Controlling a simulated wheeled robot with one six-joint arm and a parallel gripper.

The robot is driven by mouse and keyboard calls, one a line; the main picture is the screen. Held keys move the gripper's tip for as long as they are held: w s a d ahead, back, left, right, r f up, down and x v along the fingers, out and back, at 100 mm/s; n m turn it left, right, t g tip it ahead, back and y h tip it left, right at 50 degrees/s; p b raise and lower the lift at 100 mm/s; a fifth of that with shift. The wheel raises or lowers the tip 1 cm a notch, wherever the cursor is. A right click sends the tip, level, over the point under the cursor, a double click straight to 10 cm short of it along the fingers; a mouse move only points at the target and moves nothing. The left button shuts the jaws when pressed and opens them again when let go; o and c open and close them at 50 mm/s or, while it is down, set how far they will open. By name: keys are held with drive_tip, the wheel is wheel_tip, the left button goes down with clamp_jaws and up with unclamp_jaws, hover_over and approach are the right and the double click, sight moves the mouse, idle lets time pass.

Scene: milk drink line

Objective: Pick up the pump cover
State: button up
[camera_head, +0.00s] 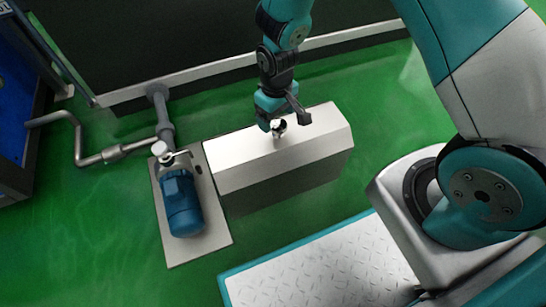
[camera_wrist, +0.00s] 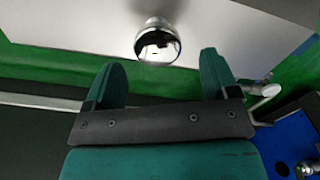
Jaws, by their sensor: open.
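The pump cover (camera_head: 238,155) is a long pale box with a sloped top, standing on the green floor to the right of the pump. A shiny round knob (camera_head: 280,126) sits on its top. My gripper (camera_head: 281,116) is over the top of the cover, close to the knob. In the wrist view the cover (camera_wrist: 240,32) fills the upper part, and the knob (camera_wrist: 157,43) shows between and just beyond the two green fingertips (camera_wrist: 163,62). The fingers are spread and hold nothing. I cannot tell how high they are above the knob.
The blue pump motor (camera_head: 181,205) sits on a pale base plate (camera_head: 207,247) left of the cover, with grey pipes (camera_head: 88,161) running to it. A dark wall with a light kerb (camera_head: 215,65) is behind. A blue machine (camera_head: 14,90) stands at far left. Green floor is free between.

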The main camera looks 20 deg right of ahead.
sight(276, 123)
wheel_tip(276, 123, down, 4)
drive_tip(key=b, duration=0.2)
drive_tip(key=shift+d+f+b, duration=0.1)
drive_tip(key=shift+f+b, duration=0.15)
drive_tip(key=shift+b, duration=0.15)
drive_tip(key=shift+r, duration=0.1)
clamp_jaws()
